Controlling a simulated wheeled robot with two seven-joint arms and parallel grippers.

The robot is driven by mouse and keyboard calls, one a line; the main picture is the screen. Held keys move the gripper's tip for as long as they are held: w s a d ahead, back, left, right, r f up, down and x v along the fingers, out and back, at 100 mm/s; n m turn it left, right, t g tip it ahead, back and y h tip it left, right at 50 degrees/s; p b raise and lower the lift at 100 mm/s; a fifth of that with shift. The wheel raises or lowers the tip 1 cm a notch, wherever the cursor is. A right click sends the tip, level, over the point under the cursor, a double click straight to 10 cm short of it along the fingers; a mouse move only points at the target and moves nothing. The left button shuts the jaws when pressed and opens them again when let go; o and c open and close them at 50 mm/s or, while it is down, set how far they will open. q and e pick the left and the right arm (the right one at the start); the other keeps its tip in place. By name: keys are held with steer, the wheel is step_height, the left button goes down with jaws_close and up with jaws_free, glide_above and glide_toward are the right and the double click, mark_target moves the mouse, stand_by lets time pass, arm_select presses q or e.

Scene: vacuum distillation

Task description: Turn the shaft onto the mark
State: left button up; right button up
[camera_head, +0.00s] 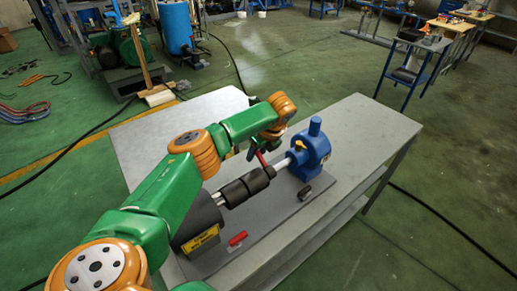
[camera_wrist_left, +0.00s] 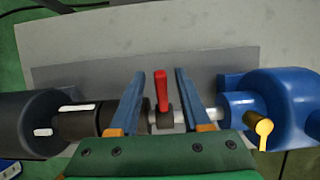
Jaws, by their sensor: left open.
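A shaft line joins a dark motor (camera_head: 200,225) to a blue pump (camera_head: 312,155), with a black coupling (camera_head: 245,187) between them. In the left wrist view the silver shaft (camera_wrist_left: 181,115) carries a red upright handle (camera_wrist_left: 160,86) on a dark collar. A white stripe (camera_wrist_left: 77,107) on the coupling and another white stripe (camera_wrist_left: 43,132) on the motor end are out of line. My left gripper (camera_wrist_left: 160,74) is open, with one blue finger on each side of the red handle and gaps between. My right gripper is out of view.
The machine stands on a grey baseplate (camera_head: 285,215) on a grey table (camera_head: 365,130). A red piece (camera_head: 237,239) and a small dark block (camera_head: 305,193) lie on the baseplate. A yellow part (camera_wrist_left: 262,128) projects from the pump. The table's far side is clear.

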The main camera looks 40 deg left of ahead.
arm_select(q)
steer(key=shift+w+a+f, duration=0.1)
steer(key=shift+f, duration=0.05)
jaws_close()
stand_by(1.3)
